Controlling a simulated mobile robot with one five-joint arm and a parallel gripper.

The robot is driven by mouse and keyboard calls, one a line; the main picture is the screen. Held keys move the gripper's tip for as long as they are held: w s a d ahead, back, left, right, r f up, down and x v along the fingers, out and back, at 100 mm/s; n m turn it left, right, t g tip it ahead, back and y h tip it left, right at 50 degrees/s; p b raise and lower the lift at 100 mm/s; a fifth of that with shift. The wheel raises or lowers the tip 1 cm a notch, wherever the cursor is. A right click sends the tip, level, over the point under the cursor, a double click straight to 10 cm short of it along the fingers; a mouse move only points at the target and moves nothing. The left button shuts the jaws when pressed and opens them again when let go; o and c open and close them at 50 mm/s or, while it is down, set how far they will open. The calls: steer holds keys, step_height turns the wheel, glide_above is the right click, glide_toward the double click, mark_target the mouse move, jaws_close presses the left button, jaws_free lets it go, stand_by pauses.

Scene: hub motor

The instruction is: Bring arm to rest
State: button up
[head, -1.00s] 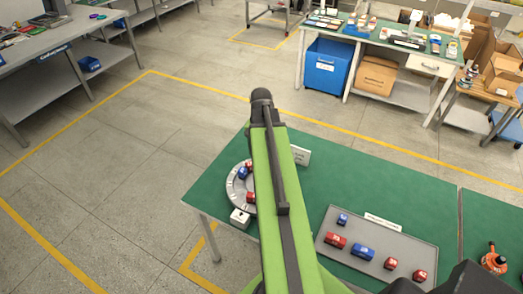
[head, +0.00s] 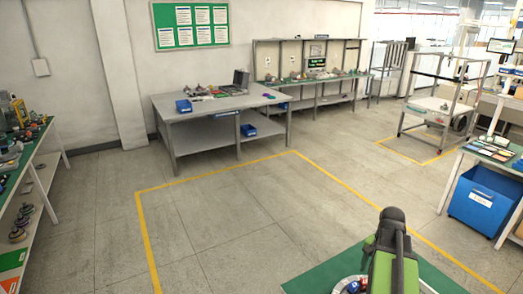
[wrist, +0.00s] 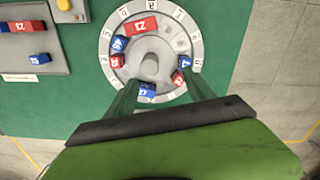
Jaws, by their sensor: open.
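My arm (head: 388,255) stands at the bottom right of the head view, over the green bench. My gripper (wrist: 160,92) shows in the wrist view with its two green fingers spread apart and nothing between them that I can see held. Below the fingers is a round grey dial (wrist: 112,38) with marked slots. Red and blue blocks sit on it, among them a large red block (wrist: 140,26) and a blue block (wrist: 147,90). The fingers overlap the dial's near side in the picture; their height above it is unclear.
A grey tray (wrist: 20,62) with red and blue blocks lies left of the dial. A box with an orange button (wrist: 64,5) is beside it. A grey workbench (head: 210,103) stands across open floor. A blue bin (head: 480,203) is at the right.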

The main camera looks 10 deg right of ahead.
steer(key=w+a+f+n+b, duration=0.2)
steer(key=a+n, duration=0.2)
steer(key=a, duration=0.7)
steer(key=w+a+f+n+b, duration=0.2)
steer(key=a+f+n, duration=0.1)
steer(key=a, duration=0.8)
steer(key=w+a+f+n+b, duration=0.2)
steer(key=a+f+n+b, duration=0.1)
steer(key=a, duration=0.9)
steer(key=shift+n, duration=0.8)
steer(key=shift+w, duration=0.1)
